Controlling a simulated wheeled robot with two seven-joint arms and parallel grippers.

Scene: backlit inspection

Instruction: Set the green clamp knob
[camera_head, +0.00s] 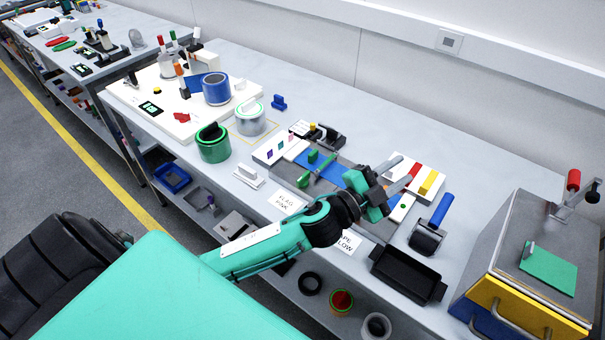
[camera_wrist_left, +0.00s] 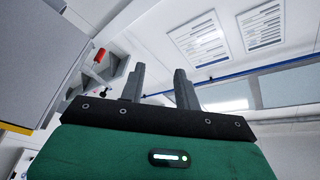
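A green T-shaped handle (camera_head: 304,180), likely the green clamp knob, stands on a grey fixture plate with a blue strip (camera_head: 325,168) near the middle of the bench in the head view. A small green block (camera_head: 313,156) is just behind it. My left gripper (camera_head: 404,170) is to the right of the handle, above the bench, with its fingers pointing up and to the right. The left wrist view shows its two fingers (camera_wrist_left: 160,85) apart with nothing between them. My left forearm and wrist hide part of the fixture. My right gripper is not visible.
Red and yellow blocks (camera_head: 427,181) sit on a white board behind the gripper. A blue-handled roller (camera_head: 430,228), a black tray (camera_head: 407,274) and a metal cabinet (camera_head: 520,240) are to the right. A green can (camera_head: 213,145) stands left.

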